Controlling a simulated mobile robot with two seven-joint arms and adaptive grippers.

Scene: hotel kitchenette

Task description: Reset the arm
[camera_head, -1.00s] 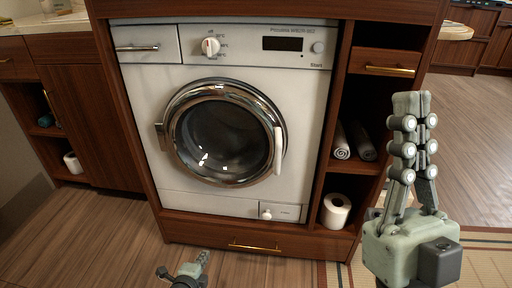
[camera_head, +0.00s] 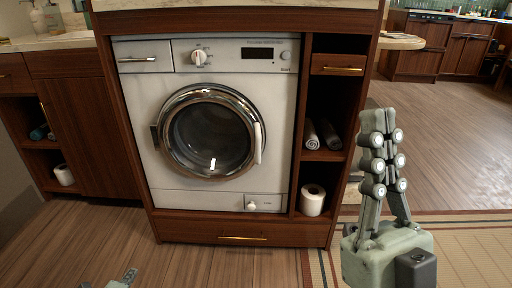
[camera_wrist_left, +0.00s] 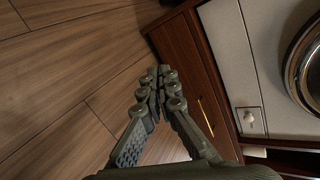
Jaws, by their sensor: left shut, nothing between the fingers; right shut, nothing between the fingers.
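My right gripper (camera_head: 383,140) stands upright at the right of the head view, its fingers closed together and empty. It is in front of the floor to the right of the washing machine cabinet. My left gripper (camera_head: 130,274) shows only as a small tip at the bottom edge of the head view. In the left wrist view my left gripper (camera_wrist_left: 160,76) has its fingertips together with nothing between them, over the wooden floor beside the cabinet base.
A white washing machine (camera_head: 272,90), its round door closed, sits in a brown wooden cabinet. Shelves at its right hold rolled towels (camera_head: 328,134) and a paper roll (camera_head: 313,200). A drawer (camera_head: 242,232) runs below. Open floor (camera_head: 450,130) lies at the right.

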